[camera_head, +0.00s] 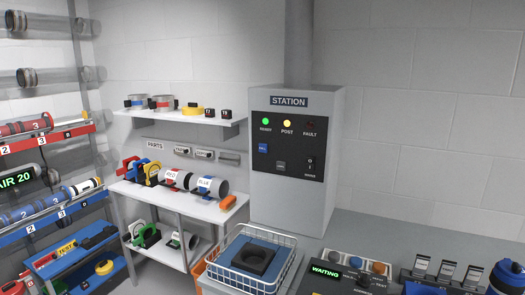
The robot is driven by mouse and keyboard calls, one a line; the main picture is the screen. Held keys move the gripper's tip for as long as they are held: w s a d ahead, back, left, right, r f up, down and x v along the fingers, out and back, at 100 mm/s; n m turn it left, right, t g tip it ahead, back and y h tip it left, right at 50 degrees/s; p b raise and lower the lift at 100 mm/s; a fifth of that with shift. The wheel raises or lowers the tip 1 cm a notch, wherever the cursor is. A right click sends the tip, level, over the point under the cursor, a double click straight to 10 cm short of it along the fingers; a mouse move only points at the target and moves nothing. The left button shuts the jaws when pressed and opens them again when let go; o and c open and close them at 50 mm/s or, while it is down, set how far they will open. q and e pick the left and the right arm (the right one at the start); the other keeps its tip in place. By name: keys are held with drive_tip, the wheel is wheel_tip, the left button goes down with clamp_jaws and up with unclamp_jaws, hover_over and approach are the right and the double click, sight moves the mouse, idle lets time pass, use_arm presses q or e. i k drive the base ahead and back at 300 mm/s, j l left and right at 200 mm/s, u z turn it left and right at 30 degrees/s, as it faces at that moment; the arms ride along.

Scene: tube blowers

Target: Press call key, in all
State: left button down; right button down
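The grey station cabinet (297,205) stands against the back wall on the counter. Its dark front panel (300,143) is headed STATION. Above, a green READY lamp (265,121) and a yellow POST lamp (287,123) are lit; the FAULT lamp (311,125) is dark. A small switch (310,163) is at the right. Neither gripper is in view.
A wire basket (283,275) with a blue insert stands before the cabinet. To its right is a console with a green WAITING display (326,272) and several knobs. A blue bottle (507,277) stands far right. Shelves (195,203) with tube parts fill the left.

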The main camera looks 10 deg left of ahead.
sight(262, 148)
drive_tip(key=i+l+u, duration=0.2)
drive_tip(key=i, duration=0.65)
drive_tip(key=i+j, duration=0.05)
drive_tip(key=j, duration=0.05)
